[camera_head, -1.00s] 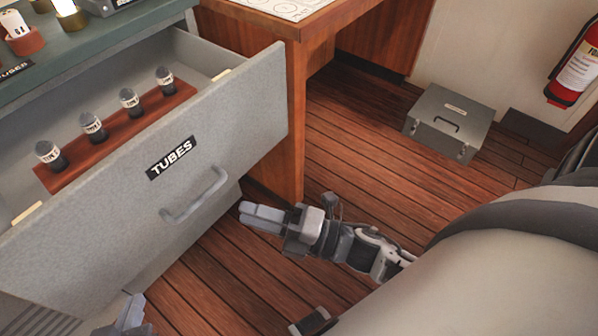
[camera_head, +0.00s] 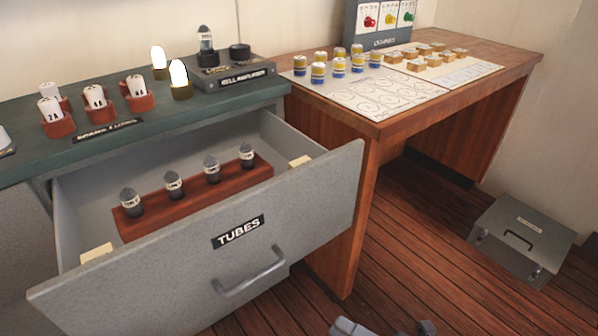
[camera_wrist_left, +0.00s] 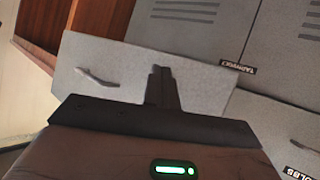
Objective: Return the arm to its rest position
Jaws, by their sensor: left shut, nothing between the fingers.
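My left gripper (camera_wrist_left: 162,88) shows in the left wrist view, its fingers shut together with nothing between them. It is in front of a grey drawer front with a handle (camera_wrist_left: 97,78); I cannot tell the gap. My left arm is not in the head view.
A green-topped cabinet (camera_head: 110,135) carries fuses, lit bulbs and a tube tester (camera_head: 235,72). A grey metal box (camera_head: 520,240) sits on the floor at the right. The plank floor between is clear.

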